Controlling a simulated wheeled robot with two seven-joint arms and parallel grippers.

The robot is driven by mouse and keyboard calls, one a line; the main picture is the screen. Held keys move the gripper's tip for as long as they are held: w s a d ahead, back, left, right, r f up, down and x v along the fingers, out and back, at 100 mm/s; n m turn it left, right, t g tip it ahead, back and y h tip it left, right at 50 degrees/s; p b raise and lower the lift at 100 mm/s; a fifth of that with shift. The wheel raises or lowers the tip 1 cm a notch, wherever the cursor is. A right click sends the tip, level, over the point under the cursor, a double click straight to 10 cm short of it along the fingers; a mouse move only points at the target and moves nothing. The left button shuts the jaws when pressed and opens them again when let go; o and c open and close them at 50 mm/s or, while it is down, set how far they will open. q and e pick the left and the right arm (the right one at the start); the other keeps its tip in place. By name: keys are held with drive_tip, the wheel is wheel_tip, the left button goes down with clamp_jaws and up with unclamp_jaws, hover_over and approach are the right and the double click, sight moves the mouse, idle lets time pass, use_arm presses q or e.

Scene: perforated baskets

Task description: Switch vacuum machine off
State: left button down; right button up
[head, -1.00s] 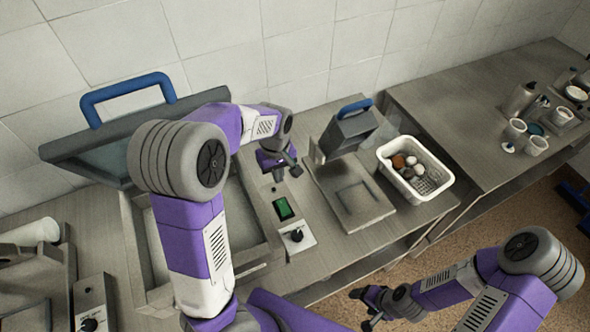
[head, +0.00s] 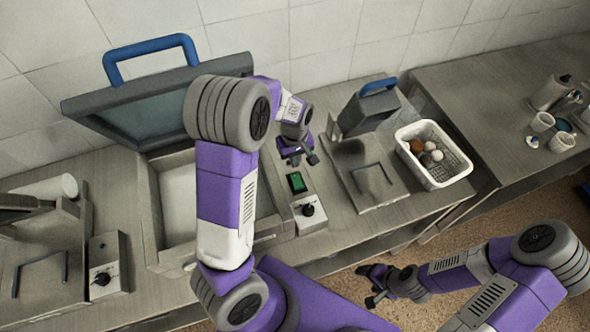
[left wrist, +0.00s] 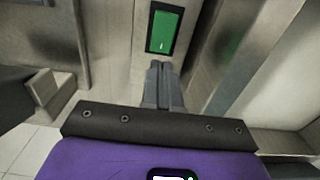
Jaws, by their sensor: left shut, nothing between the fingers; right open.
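The vacuum machine stands on the steel counter with its lid (head: 160,98) raised by a blue handle. At its right is a control panel with a green switch (head: 297,182) and a black knob (head: 308,210). My left gripper (head: 303,163) is just behind the green switch in the head view, shut and empty. In the left wrist view its closed fingertips (left wrist: 164,66) point at the near end of the green switch (left wrist: 163,30); whether they touch it I cannot tell. My right gripper (head: 374,284) is open and empty, low in front of the counter.
A smaller machine with a blue handle (head: 378,86) stands right of the panel. A white perforated basket (head: 449,173) with round items is beside it. Another device with a knob (head: 101,279) is at the left. Cups (head: 542,122) stand on the far right counter.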

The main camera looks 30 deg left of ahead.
sight(295, 176)
use_arm(q)
drive_tip(key=shift+f, duration=3.15)
drive_tip(key=shift+a+f, duration=0.1)
drive_tip(key=shift+f, duration=0.15)
drive_tip(key=shift+s+d+r, duration=0.35)
drive_tip(key=shift+s+d, duration=0.1)
drive_tip(key=shift+d, duration=0.15)
drive_tip(key=shift+r, duration=0.1)
